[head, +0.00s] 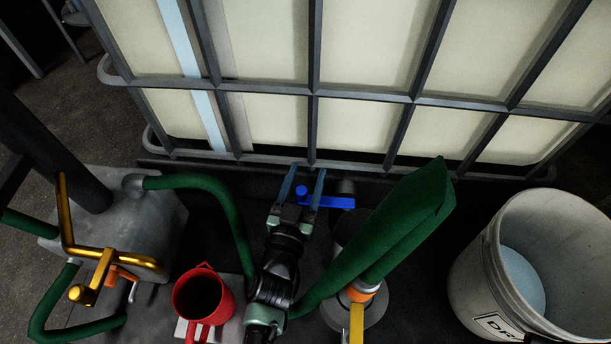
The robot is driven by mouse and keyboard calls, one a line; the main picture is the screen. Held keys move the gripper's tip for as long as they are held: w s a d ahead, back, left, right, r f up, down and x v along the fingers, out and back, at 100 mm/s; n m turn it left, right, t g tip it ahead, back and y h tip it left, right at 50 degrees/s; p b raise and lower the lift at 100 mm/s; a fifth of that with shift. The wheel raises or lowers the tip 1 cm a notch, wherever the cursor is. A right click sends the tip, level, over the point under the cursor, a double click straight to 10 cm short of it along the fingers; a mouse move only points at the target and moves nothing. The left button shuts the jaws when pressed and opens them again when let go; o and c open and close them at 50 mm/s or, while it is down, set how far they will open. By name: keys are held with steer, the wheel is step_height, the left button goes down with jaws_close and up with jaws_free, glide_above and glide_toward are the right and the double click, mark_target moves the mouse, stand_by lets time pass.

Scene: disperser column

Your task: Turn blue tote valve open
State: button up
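The blue tote valve handle (335,202) sits low at the front of the caged white tote (365,124), near the middle of the head view. Its rounded blue end lies between my gripper's fingers, and its bar extends right past the right finger. A dark valve outlet shows just behind its right end. My gripper (305,178) reaches up from the bottom centre with its two fingers apart and pointing at the tote. The right finger covers part of the handle. I cannot tell whether a finger touches it.
A red jug (203,297) stands left of my arm. Green hoses (224,205) curve on the left, beside a yellow pipe handle (108,257). A large green hose or sleeve (385,232) rises close on the right. A white bucket (478,262) with pale blue contents stands at far right.

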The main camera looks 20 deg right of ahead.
jaws_close()
stand_by(1.2)
